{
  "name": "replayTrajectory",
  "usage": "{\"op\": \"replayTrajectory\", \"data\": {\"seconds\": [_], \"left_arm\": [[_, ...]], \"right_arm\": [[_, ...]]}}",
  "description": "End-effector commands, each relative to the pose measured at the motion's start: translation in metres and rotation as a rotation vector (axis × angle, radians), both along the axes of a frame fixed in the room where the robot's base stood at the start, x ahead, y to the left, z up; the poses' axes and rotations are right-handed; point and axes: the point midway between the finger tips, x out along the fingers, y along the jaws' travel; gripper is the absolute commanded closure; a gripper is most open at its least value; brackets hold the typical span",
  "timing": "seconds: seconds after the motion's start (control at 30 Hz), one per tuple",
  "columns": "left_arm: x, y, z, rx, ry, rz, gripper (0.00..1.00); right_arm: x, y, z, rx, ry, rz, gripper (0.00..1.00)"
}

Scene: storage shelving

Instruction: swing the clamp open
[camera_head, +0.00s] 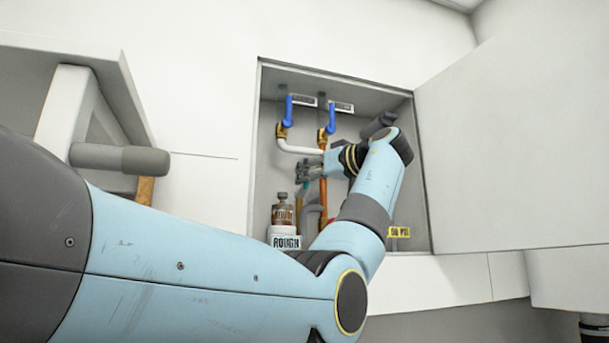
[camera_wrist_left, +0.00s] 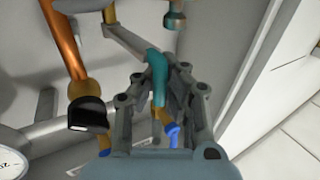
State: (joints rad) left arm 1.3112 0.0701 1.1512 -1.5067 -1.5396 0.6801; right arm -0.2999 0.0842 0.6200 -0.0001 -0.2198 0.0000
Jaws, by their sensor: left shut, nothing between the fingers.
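An open wall cabinet (camera_head: 265,160) holds pipes and valves. My left gripper (camera_head: 305,172) reaches into it, beside a copper pipe (camera_head: 323,195). I cannot make out for sure which part is the clamp; my arm and fingers hide some of the fittings. My right gripper is in neither view.
Two blue valve handles (camera_head: 288,112) stand near the cabinet's top. The cabinet door (camera_head: 510,150) stands open at the right. A grey cylinder (camera_head: 120,158) is at the left.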

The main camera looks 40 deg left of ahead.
Motion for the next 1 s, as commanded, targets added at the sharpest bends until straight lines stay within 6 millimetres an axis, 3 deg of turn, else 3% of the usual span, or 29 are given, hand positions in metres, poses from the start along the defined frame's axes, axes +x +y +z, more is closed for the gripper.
{"op": "replayTrajectory", "data": {"seconds": [0.6,1.0], "left_arm": [[0.037,-0.017,-0.002,-0.006,0.001,-0.012,1.00],[0.044,-0.018,-0.003,-0.006,-0.001,-0.017,1.00]], "right_arm": [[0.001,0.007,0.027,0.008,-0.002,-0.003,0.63],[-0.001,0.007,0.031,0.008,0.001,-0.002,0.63]]}}
